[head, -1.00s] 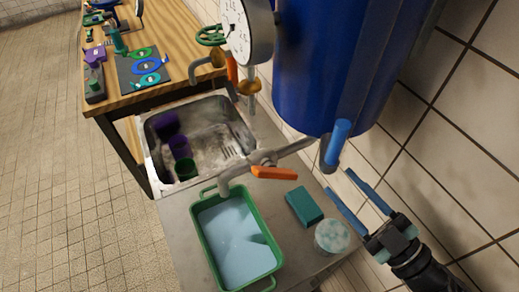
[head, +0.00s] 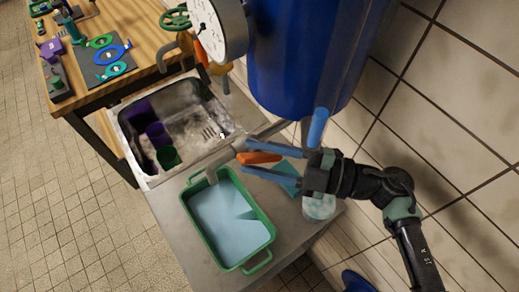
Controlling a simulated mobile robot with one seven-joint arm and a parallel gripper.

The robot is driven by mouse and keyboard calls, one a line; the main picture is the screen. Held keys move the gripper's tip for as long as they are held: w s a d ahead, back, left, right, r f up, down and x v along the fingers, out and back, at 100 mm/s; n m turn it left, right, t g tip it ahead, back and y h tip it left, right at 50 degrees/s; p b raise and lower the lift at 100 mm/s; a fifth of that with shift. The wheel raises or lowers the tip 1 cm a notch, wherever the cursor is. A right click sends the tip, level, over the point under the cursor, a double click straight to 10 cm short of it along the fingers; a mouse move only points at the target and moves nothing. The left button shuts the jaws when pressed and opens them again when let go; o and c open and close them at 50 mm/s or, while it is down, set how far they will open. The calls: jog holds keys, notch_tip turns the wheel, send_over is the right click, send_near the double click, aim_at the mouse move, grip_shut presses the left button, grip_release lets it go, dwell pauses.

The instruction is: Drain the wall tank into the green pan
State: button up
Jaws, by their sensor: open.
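The blue wall tank (head: 300,60) hangs at the top centre. A grey drain pipe runs from its underside to a spout (head: 211,174) over the green pan (head: 267,222). The pan stands on the metal counter and holds pale blue liquid (head: 228,222). The valve's orange lever (head: 259,158) lies along the picture's horizontal beside the pipe. My gripper (head: 246,156) is open, with one blue finger above the lever and one below it in the picture. I cannot tell whether either finger touches it. I see no clear stream from the spout.
A metal sink (head: 190,92) with purple and green cups (head: 168,156) is left of the counter. A teal sponge (head: 288,178) and a round tub (head: 319,206) are partly hidden by my gripper. A dial gauge (head: 207,25) and wooden workbench (head: 130,55) stand further back.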

grip_shut()
jog(key=shift+f, duration=0.15)
jog(key=shift+n+g+b, duration=0.3)
jog(key=shift+n+b, duration=0.05)
jog(key=shift+n, duration=0.05)
jog(key=shift+n+h, duration=0.4)
grip_release()
jog(key=shift+w, duration=0.15)
